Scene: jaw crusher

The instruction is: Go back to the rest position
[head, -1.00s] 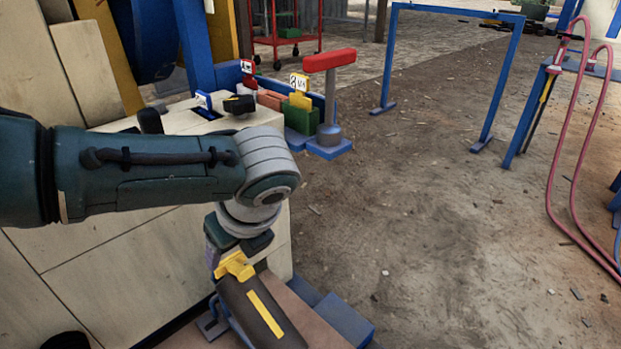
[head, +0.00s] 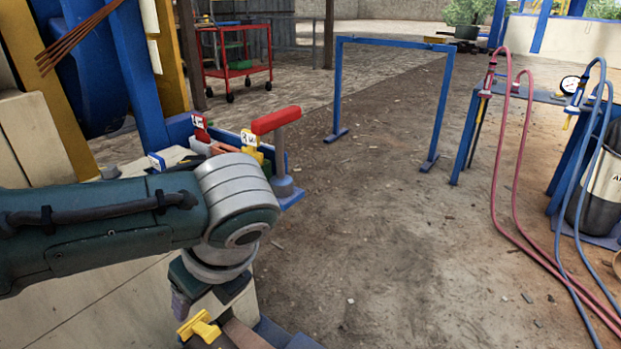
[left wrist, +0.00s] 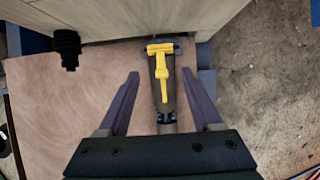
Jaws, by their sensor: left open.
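My left gripper (left wrist: 163,95) is open in the left wrist view. Its two fingers stand apart on either side of a dark cylindrical part with a yellow T-shaped handle (left wrist: 160,70), and neither finger visibly touches it. The yellow handle (head: 199,328) also shows at the bottom of the head view, just under my left wrist. My left arm comes in from the left in the head view, bent downward at the wrist, and hides part of the pale block behind it. My right gripper is in neither view.
A red-topped post (head: 276,120) stands beyond my left arm. A blue frame (head: 395,41) stands on open dirt ground. Pink hoses (head: 500,170) and blue hoses (head: 568,200) hang at the right. A red cart (head: 236,70) is at the back. The middle ground is clear.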

